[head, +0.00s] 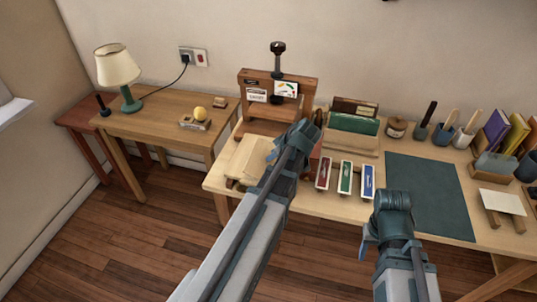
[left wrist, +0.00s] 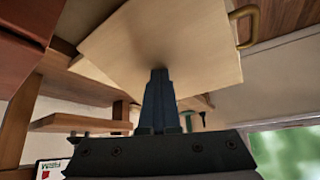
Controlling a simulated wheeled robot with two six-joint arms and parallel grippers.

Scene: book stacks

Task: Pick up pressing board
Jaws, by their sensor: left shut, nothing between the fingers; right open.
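Light wooden boards (head: 245,158) lie at the left end of the workbench, in front of the wooden press. I take these to include the pressing board. In the left wrist view, a pale flat board (left wrist: 140,45) fills the upper middle, with a brass handle (left wrist: 243,27) at its right edge. My left gripper (head: 273,157) is beside the boards, partly hidden by its own arm. In the left wrist view its fingers (left wrist: 160,73) are shut and empty, in front of the board; contact cannot be told. My right gripper (head: 366,246) is open and empty at the bench's front edge.
The wooden press (head: 278,75) stands behind the boards. Red, green and blue boxes (head: 345,177) lie right of my left arm. A dark mat (head: 430,195) covers the bench further right. A side table (head: 150,124) with a lamp (head: 118,68) stands left.

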